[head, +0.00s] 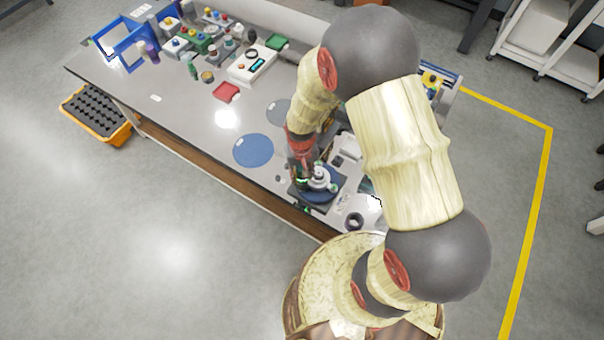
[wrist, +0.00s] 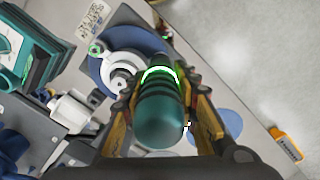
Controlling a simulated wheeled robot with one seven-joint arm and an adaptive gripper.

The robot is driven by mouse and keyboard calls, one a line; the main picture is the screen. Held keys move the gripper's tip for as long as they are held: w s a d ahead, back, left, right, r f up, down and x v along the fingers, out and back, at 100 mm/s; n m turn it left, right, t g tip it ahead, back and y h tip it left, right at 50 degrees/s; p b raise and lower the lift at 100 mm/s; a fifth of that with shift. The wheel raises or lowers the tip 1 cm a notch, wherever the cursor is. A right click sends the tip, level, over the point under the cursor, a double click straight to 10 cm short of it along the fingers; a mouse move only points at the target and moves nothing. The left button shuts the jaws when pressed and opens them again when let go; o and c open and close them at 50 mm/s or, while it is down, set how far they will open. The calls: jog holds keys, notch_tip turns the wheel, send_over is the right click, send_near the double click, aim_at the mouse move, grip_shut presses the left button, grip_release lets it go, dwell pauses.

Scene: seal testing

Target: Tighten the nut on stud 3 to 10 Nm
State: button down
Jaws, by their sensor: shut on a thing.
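My gripper (wrist: 162,88) is shut around a dark teal cylindrical tool (wrist: 160,120) with a glowing green ring. In the head view my gripper (head: 302,165) is at the bench's near end, just over a white round fitting (head: 320,179) on a dark blue round base. In the wrist view the fitting (wrist: 121,70) shows stepped rings and a dark centre, up and left of the tool. The tool's far end is hidden, so I cannot tell whether it touches anything. I cannot make out stud 3 or its nut.
The grey bench (head: 190,112) holds a blue disc (head: 253,150), a red tray (head: 227,91) and a white instrument box (head: 252,64). A teal device (wrist: 28,50) stands left in the wrist view. An orange crate (head: 97,113) is on the floor.

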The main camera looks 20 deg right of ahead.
aim_at(302, 167)
jog(key=shift+r, duration=0.1)
dwell(0.3)
jog(key=shift+r+p, duration=1.8)
jog(key=shift+r, duration=0.65)
